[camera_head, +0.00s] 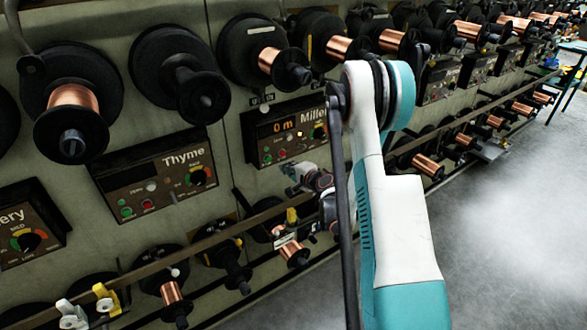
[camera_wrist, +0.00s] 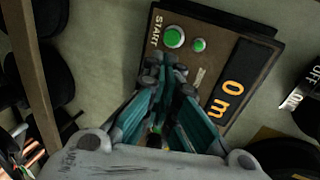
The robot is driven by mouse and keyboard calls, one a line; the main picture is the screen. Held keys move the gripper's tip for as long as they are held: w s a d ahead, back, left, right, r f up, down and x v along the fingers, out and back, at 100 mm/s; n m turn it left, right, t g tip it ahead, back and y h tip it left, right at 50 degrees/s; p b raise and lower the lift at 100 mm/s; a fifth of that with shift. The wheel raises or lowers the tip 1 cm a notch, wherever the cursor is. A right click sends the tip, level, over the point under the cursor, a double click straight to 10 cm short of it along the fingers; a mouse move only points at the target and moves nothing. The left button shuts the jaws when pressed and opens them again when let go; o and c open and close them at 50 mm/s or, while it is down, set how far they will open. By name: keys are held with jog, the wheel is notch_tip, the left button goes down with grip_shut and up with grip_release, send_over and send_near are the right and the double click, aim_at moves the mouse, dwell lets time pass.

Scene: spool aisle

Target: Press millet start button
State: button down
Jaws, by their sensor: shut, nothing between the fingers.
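The millet panel (camera_head: 262,130) is a brown box with a lit orange "0 m" display (camera_head: 284,126); its label reads "Mille", the rest hidden behind my arm. In the wrist view the panel (camera_wrist: 208,75) shows a large green button (camera_wrist: 174,37) beside the word START. A smaller green light or button (camera_wrist: 198,45) sits next to it. My gripper (camera_wrist: 171,70) is shut and empty, its fingertips just below the START button in that view. They look apart from it, though depth is hard to judge. In the head view my gripper (camera_head: 297,175) is below the panel.
The Thyme panel (camera_head: 160,180) stands to the left, with similar buttons and a dial. Black spools (camera_head: 180,75) and copper wire spools (camera_head: 72,100) line the wall above. A long rail (camera_head: 215,240) and lower spools run below the panels. Open floor (camera_head: 490,240) lies right.

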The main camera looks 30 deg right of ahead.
aim_at(268, 159)
jog(key=shift+r+b+x, duration=0.2)
jog(key=shift+b+x, duration=0.35)
jog(key=shift+x, duration=1.2)
jog(key=shift+r+b+x, duration=0.25)
jog(key=shift+b+x, duration=0.25)
jog(key=shift+x, duration=1.3)
jog(key=shift+w, duration=0.2)
